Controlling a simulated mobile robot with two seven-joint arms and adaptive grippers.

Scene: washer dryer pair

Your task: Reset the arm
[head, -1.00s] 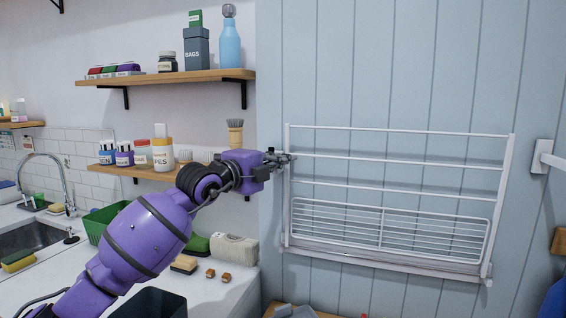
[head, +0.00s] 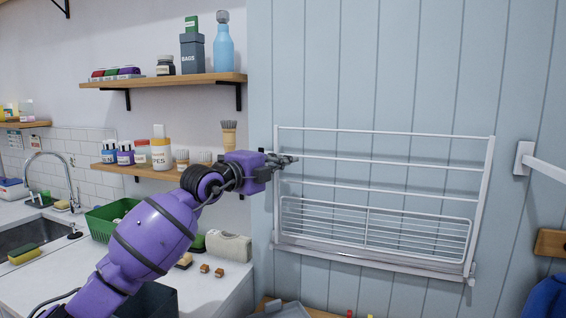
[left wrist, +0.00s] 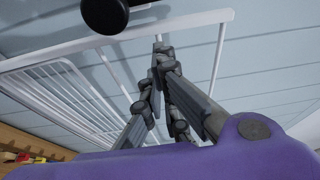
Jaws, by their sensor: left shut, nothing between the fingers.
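My left arm is purple and comes in from the lower left in the head view. Its dark grey left gripper (head: 287,161) is shut and empty, in front of the upper left part of a white wall-mounted drying rack (head: 385,133). In the left wrist view the gripper fingers (left wrist: 160,52) meet at their tips, with the rack's white bars (left wrist: 120,38) behind them. I cannot tell whether the fingertips touch the rack. My right gripper is in neither view.
Two wooden shelves (head: 165,80) with bottles and jars are on the wall at the left. A white counter (head: 215,285) below holds a green basket (head: 100,222), a sink (head: 32,236) and small wooden blocks. A white wall bracket (head: 525,158) is at the right.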

